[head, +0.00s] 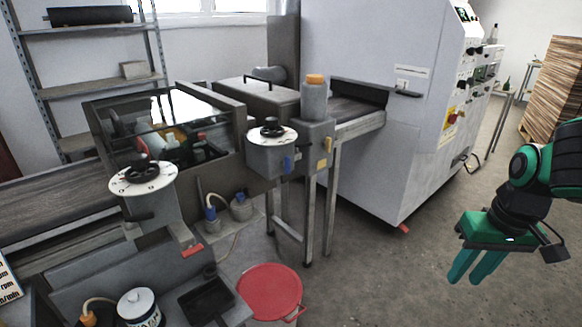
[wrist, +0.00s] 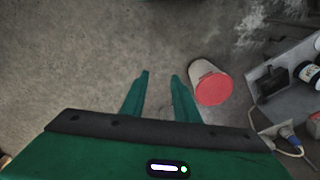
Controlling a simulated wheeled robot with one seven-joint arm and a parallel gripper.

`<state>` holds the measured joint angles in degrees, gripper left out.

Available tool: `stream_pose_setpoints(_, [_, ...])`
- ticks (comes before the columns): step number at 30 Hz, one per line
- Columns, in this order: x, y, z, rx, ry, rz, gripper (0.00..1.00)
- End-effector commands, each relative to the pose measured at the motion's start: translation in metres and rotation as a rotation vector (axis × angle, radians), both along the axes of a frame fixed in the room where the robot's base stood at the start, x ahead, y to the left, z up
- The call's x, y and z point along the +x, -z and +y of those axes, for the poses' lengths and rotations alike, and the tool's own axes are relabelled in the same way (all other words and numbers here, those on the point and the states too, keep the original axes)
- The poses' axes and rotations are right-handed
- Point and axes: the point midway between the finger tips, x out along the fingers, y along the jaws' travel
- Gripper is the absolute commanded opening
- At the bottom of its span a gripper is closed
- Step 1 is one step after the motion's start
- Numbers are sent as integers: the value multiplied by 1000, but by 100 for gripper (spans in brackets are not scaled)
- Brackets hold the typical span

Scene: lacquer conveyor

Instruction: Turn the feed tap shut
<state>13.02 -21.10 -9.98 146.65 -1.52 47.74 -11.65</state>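I cannot tell for sure which part is the feed tap. Small coloured handles sit on the coating machine: a blue one (head: 288,163) under the right-hand dial, a yellow one (head: 322,166) beside it, and a red one (head: 192,250) low under the left-hand dial. My gripper (head: 466,281) hangs at the right of the head view, over bare floor and well apart from the machine. In the wrist view its fingers (wrist: 160,76) are spread with nothing between them.
A red-lidded bucket (head: 270,290) stands on the floor before the machine and shows in the wrist view (wrist: 212,88). Two dials (head: 142,177) (head: 271,134) top the machine. A large white cabinet (head: 380,110) stands behind. A wood stack (head: 555,85) is far right. Floor around my gripper is clear.

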Motion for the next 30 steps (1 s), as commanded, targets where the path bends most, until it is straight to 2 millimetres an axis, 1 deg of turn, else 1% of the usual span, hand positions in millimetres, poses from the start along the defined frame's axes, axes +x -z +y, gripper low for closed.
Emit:
stream_pose_setpoints(1, [22,9,12,12,-105,-34,28])
stream_pose_setpoints(2, [36,13,19,20,-170,-63,28])
stream_pose_setpoints(3, [54,18,31,33,-253,-102,28])
stream_pose_setpoints(5, [78,26,51,54,-371,-163,28])
stream_pose_setpoints(6, [94,30,65,72,-445,-208,28])
stream_pose_setpoints(8, [116,35,87,100,-547,-279,28])
stream_pose_setpoints(9, [130,38,103,122,-612,-328,28])
stream_pose_setpoints(11, [149,40,127,153,-696,-407,28])
stream_pose_setpoints(12, [161,41,143,175,-748,-463,28])
stream_pose_setpoints(14, [177,40,166,208,-813,-549,28])
stream_pose_setpoints(15, [188,38,182,231,-850,-610,28])
stream_pose_setpoints(17, [203,34,203,260,-892,-702,28])
stream_pose_setpoints(18, [212,30,216,280,-913,-767,28])
stream_pose_setpoints(21, [234,19,244,321,-935,-925,28])
stream_pose_setpoints(25, [263,-1,266,351,-901,-1125,28])
stream_pose_setpoints(28, [283,-14,272,354,-833,-1257,28])
stream_pose_setpoints(30, [297,-21,270,347,-775,-1328,28])
